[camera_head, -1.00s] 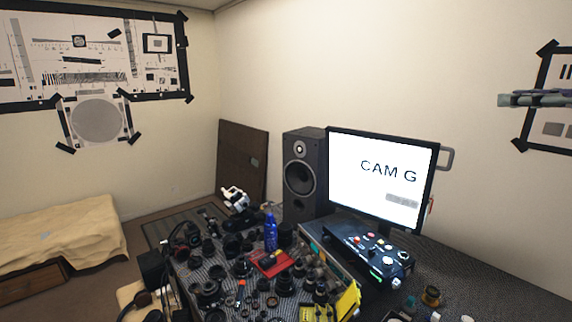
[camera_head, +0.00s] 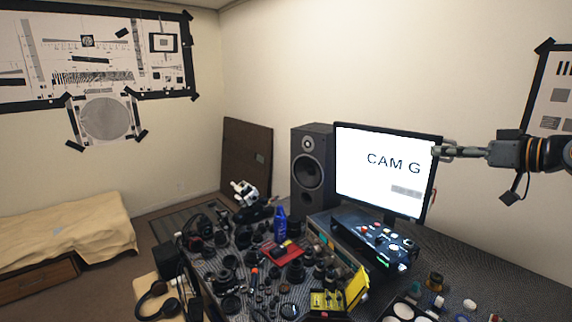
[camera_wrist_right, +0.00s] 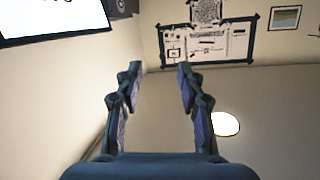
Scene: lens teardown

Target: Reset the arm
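My right gripper (camera_head: 440,151) comes in from the right edge of the head view, level, in front of the right edge of the monitor and the wall. It is seen from the side there. In the right wrist view my right gripper (camera_wrist_right: 159,72) has its two fingers well apart with nothing between them, only wall and posters behind. My left gripper is in neither view.
Below is a bench crowded with lens parts (camera_head: 255,270), a blue bottle (camera_head: 280,224) and a yellow part box (camera_head: 357,286). Behind stand a monitor (camera_head: 375,165), a speaker (camera_head: 312,168) and a control box (camera_head: 375,240). The air above the bench is clear.

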